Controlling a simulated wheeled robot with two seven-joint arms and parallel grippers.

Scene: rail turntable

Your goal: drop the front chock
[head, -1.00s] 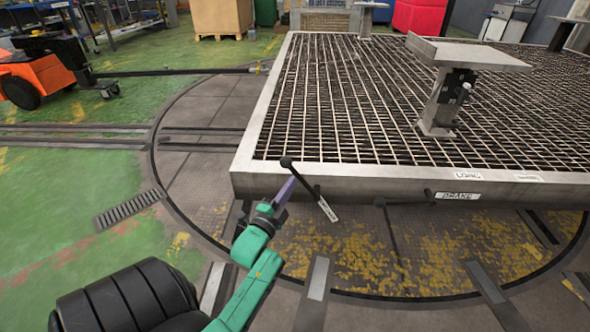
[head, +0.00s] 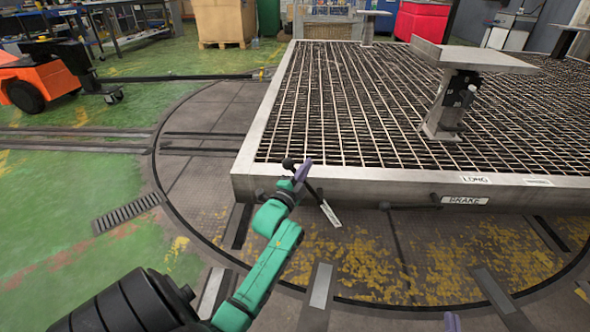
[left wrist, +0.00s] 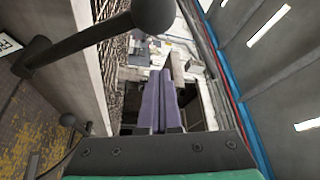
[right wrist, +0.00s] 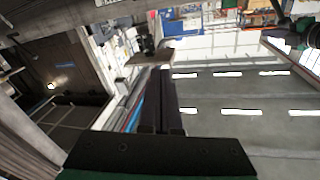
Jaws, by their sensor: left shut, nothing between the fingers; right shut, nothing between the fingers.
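A dark lever with a black ball knob (head: 288,163) stands tilted at the near left side of the deck frame. My left gripper (head: 303,168) has purple fingers, shut and empty, just right of the knob and close to the rod. I cannot tell whether they touch. In the left wrist view the ball knob (left wrist: 153,12) looms large above the shut fingers (left wrist: 160,98). My right gripper's dark fingers (right wrist: 160,105) are shut and empty in the right wrist view. No chock can be made out.
The grated turntable deck (head: 330,172) has a metal rim. A second lever (head: 410,207) lies along the rim beside the BRAKE label (head: 465,201). A pedestal with a plate (head: 475,57) stands on the deck. An orange cart (head: 35,80) is far left.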

